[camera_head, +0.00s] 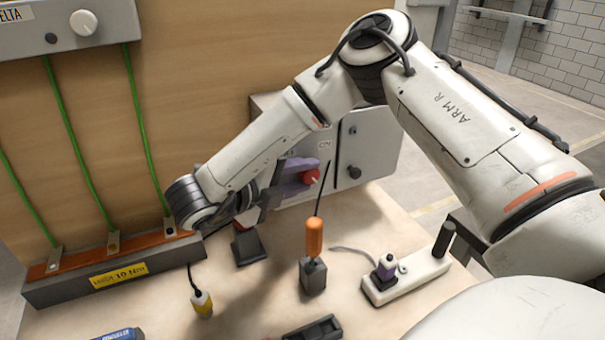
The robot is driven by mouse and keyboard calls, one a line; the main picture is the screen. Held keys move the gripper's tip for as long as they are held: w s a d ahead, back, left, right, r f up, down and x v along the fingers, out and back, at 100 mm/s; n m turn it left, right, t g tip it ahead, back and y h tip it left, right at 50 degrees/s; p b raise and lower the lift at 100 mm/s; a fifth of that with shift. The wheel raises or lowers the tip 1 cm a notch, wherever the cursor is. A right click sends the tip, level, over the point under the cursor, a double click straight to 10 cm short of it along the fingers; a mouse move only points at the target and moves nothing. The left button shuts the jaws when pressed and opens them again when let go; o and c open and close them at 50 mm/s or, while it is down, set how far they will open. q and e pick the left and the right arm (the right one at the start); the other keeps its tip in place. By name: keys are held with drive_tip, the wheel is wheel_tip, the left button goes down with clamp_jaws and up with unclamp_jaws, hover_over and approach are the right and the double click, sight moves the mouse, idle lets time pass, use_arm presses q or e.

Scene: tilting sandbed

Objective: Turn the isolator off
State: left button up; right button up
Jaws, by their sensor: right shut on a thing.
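The isolator is a grey box (372,140) standing at the back of the bench, partly hidden behind my right arm. Its red rotary knob (313,176) sits on the front face. My right gripper (302,174), with purple fingers, reaches in from the left side of the knob and is shut on it. The fingers cover part of the knob, so its exact angle is hard to read. My left gripper is not in view.
An orange-handled tool (314,236) stands in a dark block in front of the isolator. A white power strip (408,279) with a purple plug lies to the right. A yellow-and-grey connector (202,303) and an earth bar (60,290) are at left.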

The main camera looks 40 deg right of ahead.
idle(0.6)
drive_tip(key=o, duration=1)
drive_tip(key=shift+a, duration=0.1)
drive_tip(key=b+v, duration=0.1)
drive_tip(key=v, duration=0.9)
drive_tip(key=shift+a+b, duration=0.1)
drive_tip(key=shift+b, duration=0.2)
